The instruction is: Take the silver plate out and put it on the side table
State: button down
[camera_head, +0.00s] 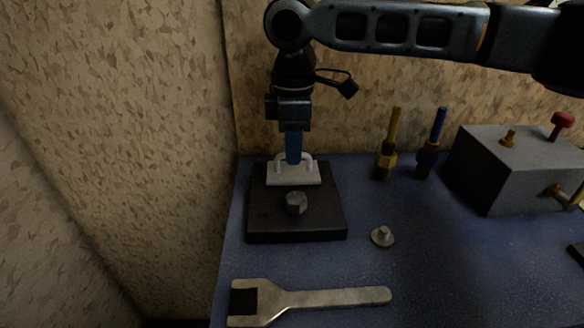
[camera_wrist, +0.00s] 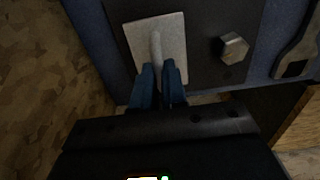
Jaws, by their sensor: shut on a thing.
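The silver plate (camera_head: 277,178) is a light square plate with an arched handle. It is at the back part of a black base block (camera_head: 262,222); I cannot tell whether it rests there or is slightly raised. My gripper (camera_head: 293,160) points down from above, its blue fingers shut on the handle. In the wrist view the plate (camera_wrist: 174,51) lies beyond the fingertips, and the fingers of my gripper (camera_wrist: 158,72) close on the near end of the handle. No separate side table can be made out for sure.
A hex bolt (camera_head: 296,203) stands on the block before the plate. A small round knob (camera_head: 382,237), a large wrench (camera_head: 320,299), yellow (camera_head: 387,155) and blue (camera_head: 431,150) upright tools and a grey box (camera_head: 510,175) share the blue tabletop (camera_head: 420,275). Speckled walls stand behind and left.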

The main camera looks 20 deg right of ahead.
jog(key=shift+r+p, duration=2.15)
jog(key=shift+r, duration=0.15)
jog(key=shift+r+p, duration=1.9)
jog(key=shift+p, duration=0.05)
jog(key=shift+f, duration=0.1)
